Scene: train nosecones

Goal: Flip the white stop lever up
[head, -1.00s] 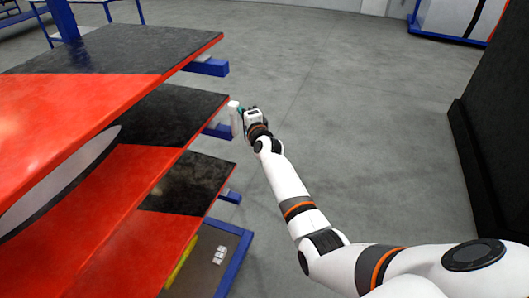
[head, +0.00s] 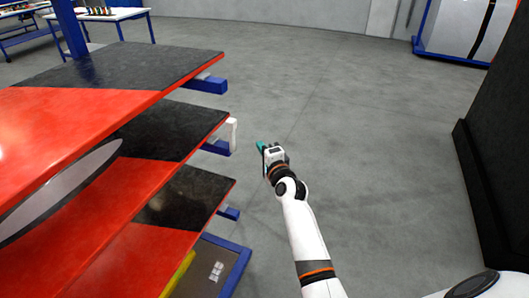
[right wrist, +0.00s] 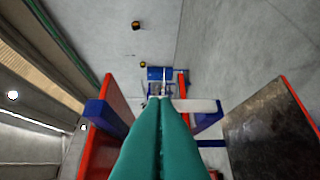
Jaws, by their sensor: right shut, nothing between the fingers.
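The white stop lever (head: 234,134) stands upright at the outer end of the blue support bar (head: 215,147), beside the middle red and black panel (head: 185,127). My right gripper (head: 260,146) is to the right of the lever, with a small gap between them in the head view. Its teal fingers are shut and empty. In the right wrist view the closed fingers (right wrist: 161,100) point ahead, and part of the white lever (right wrist: 203,106) shows just beyond them, partly hidden. My left gripper is not in view.
More red and black panels lie above (head: 130,80) and below (head: 180,205) on the blue rack, with other blue bar ends (head: 206,85) sticking out. A dark upright block (head: 495,150) stands at the right. The grey floor between is clear.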

